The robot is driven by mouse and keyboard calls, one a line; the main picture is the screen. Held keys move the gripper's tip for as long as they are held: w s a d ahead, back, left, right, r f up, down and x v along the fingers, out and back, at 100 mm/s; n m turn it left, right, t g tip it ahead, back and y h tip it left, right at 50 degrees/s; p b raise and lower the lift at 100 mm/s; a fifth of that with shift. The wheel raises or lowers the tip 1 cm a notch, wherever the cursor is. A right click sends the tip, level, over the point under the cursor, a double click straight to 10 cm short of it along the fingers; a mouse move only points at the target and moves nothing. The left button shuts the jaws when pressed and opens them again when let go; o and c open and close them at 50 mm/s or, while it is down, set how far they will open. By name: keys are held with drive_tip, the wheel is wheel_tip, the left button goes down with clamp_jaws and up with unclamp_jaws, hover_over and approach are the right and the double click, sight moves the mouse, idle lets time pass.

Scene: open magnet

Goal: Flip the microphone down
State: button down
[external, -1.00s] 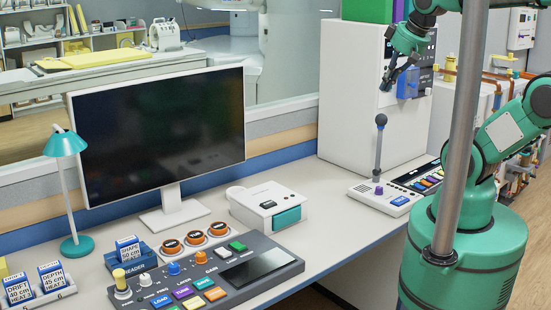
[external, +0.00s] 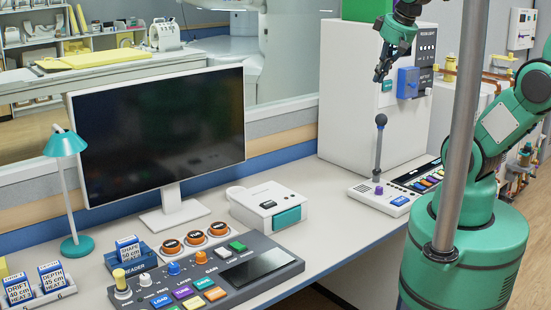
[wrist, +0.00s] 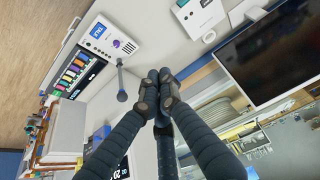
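The microphone (external: 381,142) stands upright on its grey stem, with a dark round head, on a white console (external: 385,200) at the right end of the desk. In the wrist view the microphone's head (wrist: 122,96) points toward me, beside my fingers and to their left, and its console (wrist: 108,42) is above it. My gripper (external: 379,77) hangs above the microphone, pointing down, with a clear gap between them. In the wrist view the fingertips of my gripper (wrist: 158,84) meet with nothing visible between them. Nothing touches the microphone.
A tall white cabinet (external: 345,110) with a blue box (external: 407,83) on its face stands just behind the microphone. A monitor (external: 165,130), a small white device (external: 268,204) and a button panel (external: 222,272) are to the left. A grey pole (external: 462,140) crosses the right side.

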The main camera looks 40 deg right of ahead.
drive_tip(key=w+d+f+n+g+p, duration=0.1)
drive_tip(key=w+d+g+p, duration=0.1)
drive_tip(key=w+d, duration=0.6)
drive_tip(key=w+d+f+g+p, duration=0.1)
drive_tip(key=w+d+g+p, duration=0.15)
drive_tip(key=w, duration=0.85)
drive_tip(key=w+d+f+n+g+p, duration=0.1)
drive_tip(key=w+d+f+p, duration=0.1)
drive_tip(key=w+d+f, duration=0.3)
drive_tip(key=w+d+f+g+p, duration=0.2)
drive_tip(key=w+d+f, duration=0.4)
drive_tip(key=d+f, duration=0.5)
wheel_tip(320, 180, down, 3)
drive_tip(key=shift+d+f+n, duration=0.1)
drive_tip(key=shift+d+n, duration=0.3)
